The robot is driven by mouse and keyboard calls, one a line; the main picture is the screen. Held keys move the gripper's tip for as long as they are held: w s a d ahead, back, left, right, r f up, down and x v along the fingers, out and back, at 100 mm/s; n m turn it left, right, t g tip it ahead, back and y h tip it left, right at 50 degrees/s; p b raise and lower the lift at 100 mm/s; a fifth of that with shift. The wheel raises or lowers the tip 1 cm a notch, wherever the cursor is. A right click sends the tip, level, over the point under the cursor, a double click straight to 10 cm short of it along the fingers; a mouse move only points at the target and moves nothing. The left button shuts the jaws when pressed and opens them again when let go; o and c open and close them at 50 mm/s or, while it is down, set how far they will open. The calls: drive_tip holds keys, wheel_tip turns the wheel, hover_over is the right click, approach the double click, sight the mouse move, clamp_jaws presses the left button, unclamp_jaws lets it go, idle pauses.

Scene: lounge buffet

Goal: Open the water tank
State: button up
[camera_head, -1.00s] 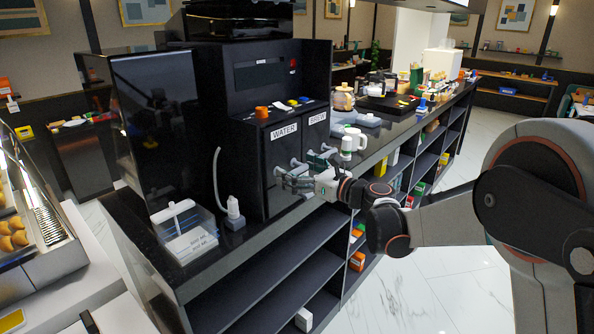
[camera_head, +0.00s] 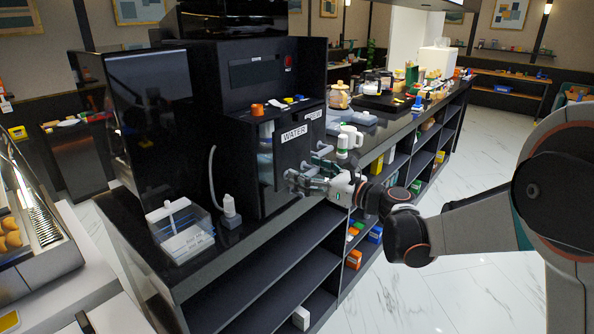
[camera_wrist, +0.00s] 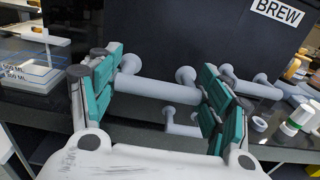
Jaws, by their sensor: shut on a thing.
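The water tank is the black door marked WATER (camera_head: 291,152) on the dark machine. In the head view it stands slightly out from the body, with a narrow gap along its left edge showing a pale bluish inside. My gripper (camera_head: 308,183) is at the door's front, shut on its grey bar handle. In the wrist view the handle (camera_wrist: 158,89) lies crosswise between the teal finger pads of my gripper (camera_wrist: 158,80). Most of the tank's inside is hidden by the door.
The BREW panel (camera_head: 314,116) with a similar handle (camera_wrist: 255,88) is close on the right.

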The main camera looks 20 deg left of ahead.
drive_tip(key=v, duration=1.4)
drive_tip(key=shift+d+b, duration=0.25)
drive_tip(key=shift+b, duration=0.15)
drive_tip(key=shift+s, duration=0.1)
drive_tip(key=o, duration=1.5)
drive_tip(key=v, duration=1.2)
